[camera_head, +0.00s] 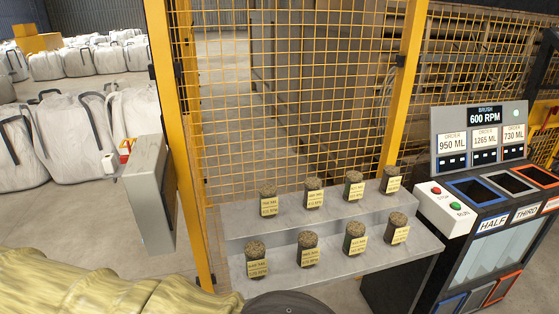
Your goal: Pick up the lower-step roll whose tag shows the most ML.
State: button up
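A grey two-step stand (330,268) holds short, dark turf rolls with yellow tags, standing upright. On the lower step, from left to right, stand a far-left roll (256,248), a second roll (307,240), a third roll (355,231) that looks greener on its side, and a far-right roll (397,221). Each tag has two lines, apparently ML above RPM, but the numbers are too small to read surely. Several similar rolls, such as one at the left end (268,190), stand on the upper step. My gripper is not in view.
A yellow mesh fence (290,100) rises behind the stand. To the right is a dark machine (470,222) with a 600 RPM display, order cards reading 950, 1265 and 730 ML, and open slots. A grey box (148,195) is on the left post. White sacks lie beyond.

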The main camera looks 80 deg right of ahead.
aim_at(307, 256)
jog(key=z, duration=0.05)
jog(key=k, duration=1.05)
jog(key=z, duration=1.45)
